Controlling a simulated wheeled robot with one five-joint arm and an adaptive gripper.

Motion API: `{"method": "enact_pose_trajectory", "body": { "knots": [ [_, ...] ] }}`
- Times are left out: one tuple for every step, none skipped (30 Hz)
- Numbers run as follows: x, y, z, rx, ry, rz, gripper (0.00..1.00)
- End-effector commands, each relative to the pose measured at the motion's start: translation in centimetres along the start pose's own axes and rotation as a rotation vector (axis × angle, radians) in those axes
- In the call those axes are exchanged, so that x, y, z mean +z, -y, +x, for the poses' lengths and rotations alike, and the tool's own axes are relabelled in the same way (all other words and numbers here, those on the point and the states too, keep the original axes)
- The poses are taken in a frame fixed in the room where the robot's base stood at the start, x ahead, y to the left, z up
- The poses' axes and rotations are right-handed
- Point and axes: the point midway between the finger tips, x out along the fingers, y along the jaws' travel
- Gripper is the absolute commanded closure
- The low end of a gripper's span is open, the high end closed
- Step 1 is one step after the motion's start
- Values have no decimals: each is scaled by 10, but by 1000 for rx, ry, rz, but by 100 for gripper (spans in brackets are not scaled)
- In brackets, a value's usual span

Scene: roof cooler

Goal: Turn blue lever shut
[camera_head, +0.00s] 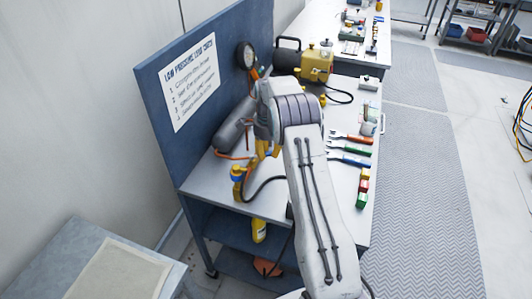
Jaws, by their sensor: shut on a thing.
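A small blue lever (236,178) shows at the left front of the bench, beside yellow fittings and a dark hose. My wrist and arm hide most of the jaws, and the contact itself is too small to see clearly. The lever's exact angle cannot be told.
A grey cylinder (236,124) lies behind the gripper near the blue back panel (160,100). A round gauge (246,55) and a yellow pump (316,66) stand farther back. Pliers-like tools (350,149) and coloured blocks (362,187) lie on the right.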

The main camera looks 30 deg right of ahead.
Motion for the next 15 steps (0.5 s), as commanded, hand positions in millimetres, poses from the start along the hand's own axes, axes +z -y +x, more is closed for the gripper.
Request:
{"method": "enact_pose_trajectory", "body": {
  "knots": [
    [0, -4, 4, 5, 0, 45, 100],
    [0, -6, 4, 6, 0, 73, 100],
    [1, -8, 4, 6, 0, 110, 100],
    [1, -9, 4, 6, 0, 138, 100],
    [1, -11, 4, 7, 0, 166, 100],
    [2, -12, 4, 7, 0, 202, 100],
    [2, -14, 4, 6, 0, 229, 100],
    [3, -15, 4, 6, 0, 255, 100],
    [4, -17, 4, 7, 0, 289, 100],
    [4, -18, 4, 7, -1, 314, 100],
    [5, -19, 4, 7, -1, 337, 100],
    [5, -21, 4, 8, -1, 368, 100],
    [6, -22, 3, 7, -1, 389, 100],
    [6, -23, 3, 8, -1, 410, 100],
    [7, -24, 4, 8, -1, 437, 100]
  ]
}}
